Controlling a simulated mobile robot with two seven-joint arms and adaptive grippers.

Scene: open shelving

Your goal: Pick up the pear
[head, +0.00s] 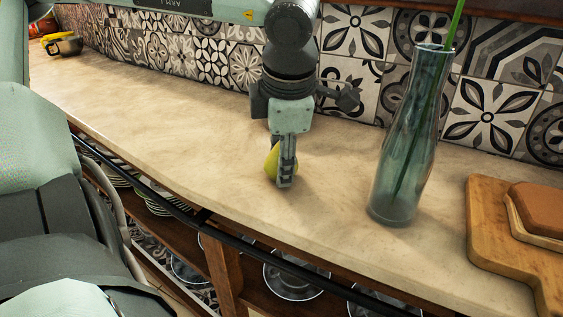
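My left gripper (285,178) points straight down at the pear. A finger stands in front of the pear's right side and hides part of it. The gripper is seen nearly edge-on, so I cannot tell whether its fingers are shut on the pear or only around it. The pear appears to rest on the counter. My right gripper is not in view.
A tall glass vase (398,165) with a green stem stands right of the gripper. A wooden board (485,220) with a brown block lies farther right. Patterned tiles back the counter; plates and glass bowls fill shelves below.

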